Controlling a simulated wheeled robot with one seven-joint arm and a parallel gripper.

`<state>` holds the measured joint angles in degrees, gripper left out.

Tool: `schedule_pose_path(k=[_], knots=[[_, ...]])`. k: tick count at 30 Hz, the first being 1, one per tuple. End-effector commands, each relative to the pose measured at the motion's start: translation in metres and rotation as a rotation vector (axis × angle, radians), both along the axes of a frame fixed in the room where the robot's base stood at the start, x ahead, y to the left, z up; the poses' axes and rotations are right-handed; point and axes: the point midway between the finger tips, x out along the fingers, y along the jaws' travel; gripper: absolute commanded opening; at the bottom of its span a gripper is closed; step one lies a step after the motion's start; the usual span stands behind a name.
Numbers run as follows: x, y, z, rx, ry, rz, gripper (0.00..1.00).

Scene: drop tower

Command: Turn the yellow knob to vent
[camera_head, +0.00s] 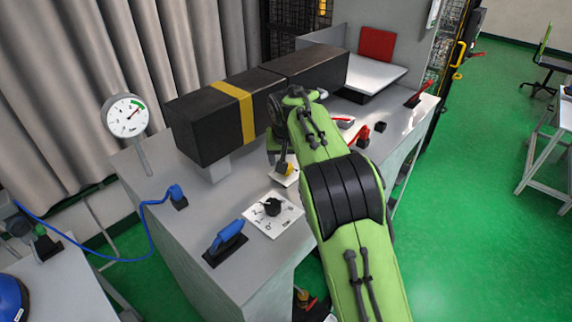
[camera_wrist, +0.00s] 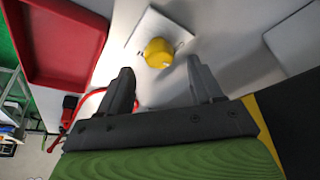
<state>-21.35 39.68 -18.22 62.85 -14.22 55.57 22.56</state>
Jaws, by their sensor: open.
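The yellow knob (camera_head: 289,169) sits on a small white plate (camera_head: 281,177) on the grey bench, mostly hidden behind my gripper (camera_head: 283,160) in the head view. In the wrist view the yellow knob (camera_wrist: 158,52) shows whole, on its white plate (camera_wrist: 143,28) with small dark marks beside it. My gripper (camera_wrist: 160,85) is open and empty. Its two dark fingers point toward the knob, one to each side of its line, and the knob appears just beyond the fingertips. I cannot tell any touch. The plate's lettering is too small to read.
A black knob (camera_head: 272,207) on a white dial plate and a blue-handled lever (camera_head: 228,238) stand nearer on the bench. A long black beam with a yellow band (camera_head: 234,98) lies behind my gripper. A gauge (camera_head: 126,116) stands left. Red handles (camera_head: 361,134) are at right.

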Motion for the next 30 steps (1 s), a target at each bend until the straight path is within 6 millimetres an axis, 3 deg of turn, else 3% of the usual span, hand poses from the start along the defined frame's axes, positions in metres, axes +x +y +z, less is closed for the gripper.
schedule_pose_path(k=[6, 15, 25, 30], knots=[[0.012, -0.001, -0.029, -0.001, 0.000, -0.001, 0.65], [0.014, 0.000, -0.032, 0.000, -0.002, -0.001, 0.64], [0.014, 0.000, -0.032, 0.000, -0.001, -0.001, 0.13], [0.013, 0.000, -0.032, 0.000, -0.001, -0.006, 0.11]])
